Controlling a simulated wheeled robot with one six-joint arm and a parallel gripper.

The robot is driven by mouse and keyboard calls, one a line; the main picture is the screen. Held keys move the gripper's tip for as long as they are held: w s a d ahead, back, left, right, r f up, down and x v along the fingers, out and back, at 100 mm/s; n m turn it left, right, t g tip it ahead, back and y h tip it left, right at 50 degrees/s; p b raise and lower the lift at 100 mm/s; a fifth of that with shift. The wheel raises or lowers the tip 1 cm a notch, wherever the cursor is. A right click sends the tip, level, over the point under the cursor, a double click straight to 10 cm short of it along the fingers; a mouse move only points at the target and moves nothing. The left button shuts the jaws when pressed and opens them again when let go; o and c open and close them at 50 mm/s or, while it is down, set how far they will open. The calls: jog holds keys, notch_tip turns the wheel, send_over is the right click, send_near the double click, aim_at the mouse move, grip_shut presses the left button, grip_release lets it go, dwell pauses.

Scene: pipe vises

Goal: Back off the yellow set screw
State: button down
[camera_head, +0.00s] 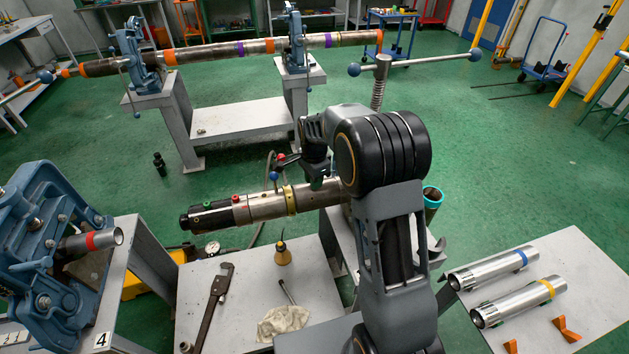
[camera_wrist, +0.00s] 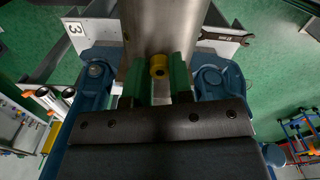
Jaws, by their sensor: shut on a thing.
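The yellow set screw (camera_wrist: 159,66) is a small round yellow head with a dark centre on the grey metal pipe body (camera_wrist: 160,30). In the wrist view my gripper (camera_wrist: 159,76) has its two green fingers closed against the screw's left and right sides. In the head view my gripper (camera_head: 318,183) reaches down onto the horizontal tool (camera_head: 262,206), and the yellow screw cannot be made out there. This tool has a green button, a red button and a yellow band. Blue vise parts (camera_wrist: 92,92) flank the pipe in the wrist view.
A blue vise (camera_head: 45,250) with a red-banded pipe stands at left. A bench with a wrench (camera_head: 217,298), an oiler and a rag lies in front. Two silver pipes (camera_head: 520,300) lie on the right table. A T-handle (camera_head: 418,64) rises behind my arm. Green floor is open beyond.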

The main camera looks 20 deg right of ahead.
jog(key=n, duration=0.4)
jog(key=shift+f+n+b, duration=0.1)
jog(key=shift+n+b, duration=0.2)
jog(key=shift+b, duration=0.05)
jog(key=n, duration=0.3)
jog(key=shift+n, duration=0.4)
jog(key=n+b, duration=0.1)
jog(key=n, duration=0.7)
jog(key=shift+s, duration=0.1)
jog(key=n, duration=0.4)
jog(key=shift+n, duration=0.3)
jog(key=n, duration=0.3)
jog(key=shift+f+n+b, duration=0.1)
jog(key=shift+n+b, duration=0.2)
jog(key=n, duration=0.4)
jog(key=shift+n, duration=1.7)
